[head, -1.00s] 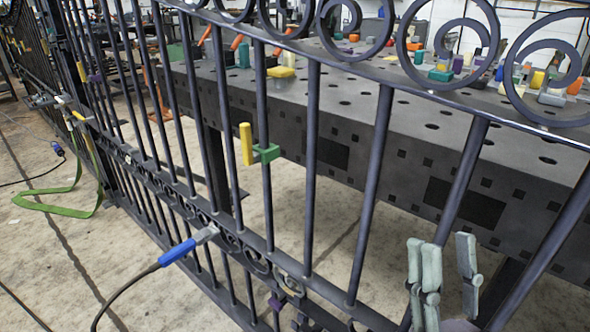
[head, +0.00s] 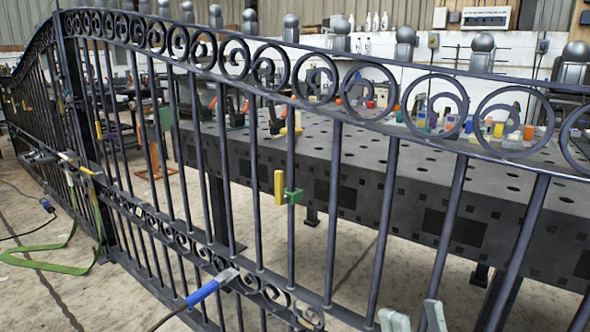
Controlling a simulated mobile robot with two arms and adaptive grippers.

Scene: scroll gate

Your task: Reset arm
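My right gripper (head: 415,318) shows only at the bottom edge of the head view, right of centre. Its two pale grey-green fingertips stand apart, with a gap between them and nothing seen in it. Most of the gripper is below the frame. It is in front of the lower part of the dark scroll gate (head: 388,215). My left gripper is not in the head view.
The gate crosses the whole view. A yellow-and-green clamp (head: 280,189) sits on one bar. A blue-handled tool (head: 207,288) with a cable touches the lower rail. A perforated dark table (head: 350,150) stands behind. A green strap (head: 45,266) lies on the floor at left.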

